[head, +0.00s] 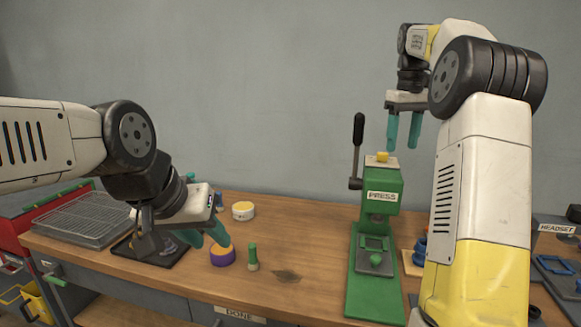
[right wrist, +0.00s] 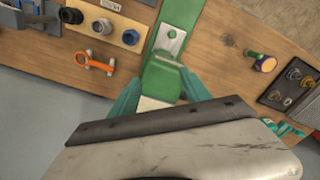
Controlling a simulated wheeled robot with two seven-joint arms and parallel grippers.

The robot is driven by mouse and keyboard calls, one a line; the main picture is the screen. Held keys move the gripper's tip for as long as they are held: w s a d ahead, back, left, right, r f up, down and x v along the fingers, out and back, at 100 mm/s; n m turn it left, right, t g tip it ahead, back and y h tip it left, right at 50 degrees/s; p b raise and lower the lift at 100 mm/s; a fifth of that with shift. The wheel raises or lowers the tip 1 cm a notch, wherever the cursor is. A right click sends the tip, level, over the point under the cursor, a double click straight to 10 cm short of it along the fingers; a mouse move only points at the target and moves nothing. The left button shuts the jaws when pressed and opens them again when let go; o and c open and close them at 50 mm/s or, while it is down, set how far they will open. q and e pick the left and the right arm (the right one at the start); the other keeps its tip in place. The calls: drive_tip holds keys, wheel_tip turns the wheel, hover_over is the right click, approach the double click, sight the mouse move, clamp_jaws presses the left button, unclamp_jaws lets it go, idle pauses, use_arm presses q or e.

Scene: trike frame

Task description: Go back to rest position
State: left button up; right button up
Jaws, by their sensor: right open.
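My left gripper (head: 206,238) comes in from the left, low over the bench. Its teal fingers stand apart, with nothing visible between them. They partly overlap a purple round part with an orange-yellow top (head: 222,256) in the picture; the right wrist view shows this part (right wrist: 265,63) standing clear on the bench. My right gripper (head: 403,133) is open, pointing down at the top of the green press (head: 376,258). In the right wrist view the teal fingers flank the press head (right wrist: 162,78).
A green peg (head: 252,257) stands beside the purple part. A yellow-white round part (head: 243,210) lies behind. A wire rack (head: 85,218) is at the left. The press lever (head: 358,140) rises left of the right gripper. An orange shackle (right wrist: 97,64) lies on the bench.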

drive_tip(key=s+a+r+m+t, duration=0.1)
drive_tip(key=s+a+t, duration=0.1)
drive_tip(key=s+a, duration=0.35)
drive_tip(key=s+a+t, duration=0.1)
drive_tip(key=s+a, duration=0.2)
drive_tip(key=s, duration=0.5)
drive_tip(key=s+a+f+m+t+y, duration=0.1)
drive_tip(key=s+a+f, duration=0.2)
drive_tip(key=s+f, duration=0.2)
drive_tip(key=s+a+f+m+t+y, duration=0.1)
drive_tip(key=s+f, duration=0.4)
drive_tip(key=s, duration=0.5)
drive_tip(key=a+t, duration=0.1)
drive_tip(key=a, duration=0.1)
drive_tip(key=shift+s+a+f, duration=0.2)
drive_tip(key=shift+s+a, duration=0.05)
drive_tip(key=shift+a, duration=0.05)
